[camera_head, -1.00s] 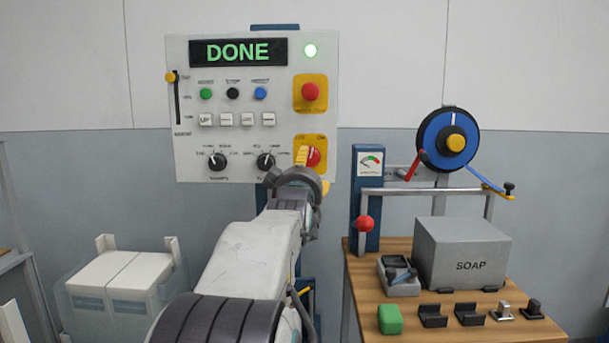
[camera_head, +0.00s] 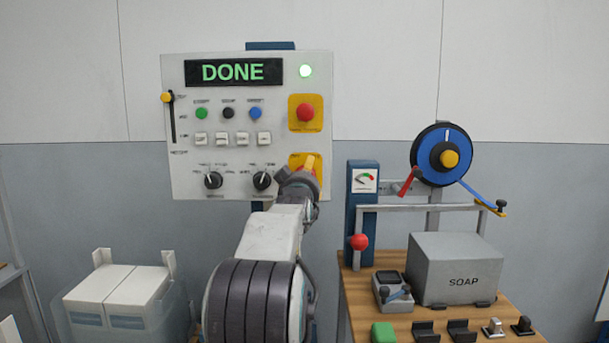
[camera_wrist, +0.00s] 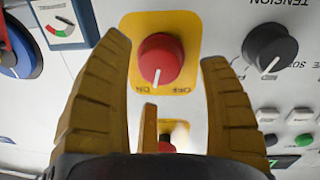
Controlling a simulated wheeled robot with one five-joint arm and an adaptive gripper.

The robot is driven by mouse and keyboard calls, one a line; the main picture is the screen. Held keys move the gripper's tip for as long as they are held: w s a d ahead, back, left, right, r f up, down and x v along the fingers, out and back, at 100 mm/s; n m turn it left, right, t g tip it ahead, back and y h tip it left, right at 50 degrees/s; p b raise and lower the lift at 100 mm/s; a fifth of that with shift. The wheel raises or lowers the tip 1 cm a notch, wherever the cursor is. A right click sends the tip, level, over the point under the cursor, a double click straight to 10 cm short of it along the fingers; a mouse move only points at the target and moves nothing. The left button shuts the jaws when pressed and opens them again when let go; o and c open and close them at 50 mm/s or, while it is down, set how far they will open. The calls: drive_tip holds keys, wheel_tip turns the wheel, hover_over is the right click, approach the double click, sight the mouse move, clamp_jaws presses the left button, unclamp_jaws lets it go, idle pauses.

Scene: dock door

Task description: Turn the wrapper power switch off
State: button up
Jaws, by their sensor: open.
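The power switch is a red rotary knob (camera_wrist: 160,60) on a yellow plate (camera_wrist: 182,20) marked ON and OFF. In the wrist view, its white pointer mark faces down, toward the edge with the labels. My gripper (camera_wrist: 164,50) is open, with one yellow finger on each side of the knob; contact is not visible. A narrow yellow piece stands between the fingers, below the knob. In the head view, my gripper (camera_head: 308,165) is at the panel's lower right and covers most of the switch plate (camera_head: 294,158).
A red stop button (camera_head: 305,112) sits above the switch. A dark selector knob (camera_head: 262,181) is close left. A bench (camera_head: 410,325) with a SOAP box (camera_head: 455,270) stands right.

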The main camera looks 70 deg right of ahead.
drive_tip(key=shift+x, duration=1.1)
drive_tip(key=shift+o, duration=0.2)
drive_tip(key=shift+r, duration=0.1)
drive_tip(key=c, duration=1.2)
